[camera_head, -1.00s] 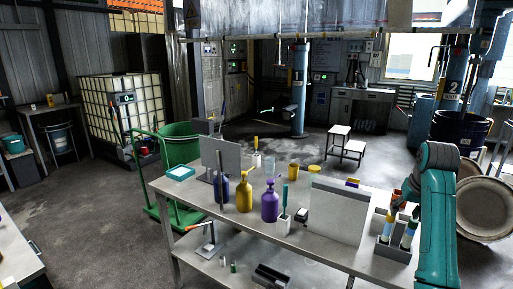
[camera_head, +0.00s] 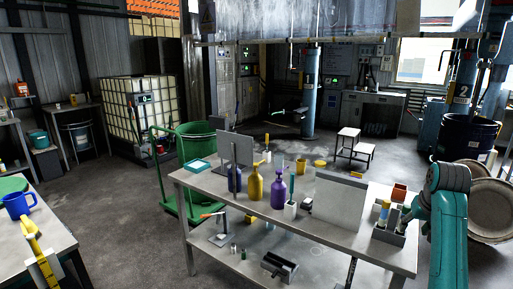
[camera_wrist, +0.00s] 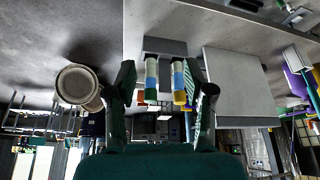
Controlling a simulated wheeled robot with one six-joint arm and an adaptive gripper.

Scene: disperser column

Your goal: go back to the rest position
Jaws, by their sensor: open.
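My gripper (camera_wrist: 160,76) is open in the wrist view, which looks upside down. In the head view my teal arm (camera_head: 447,215) is bent at the right end of the workbench (camera_head: 330,238), beside the rack (camera_head: 388,236). The fingers are hard to make out there.
A second table with a blue mug (camera_head: 19,204) is at left. Open floor (camera_head: 110,215) lies between the tables.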

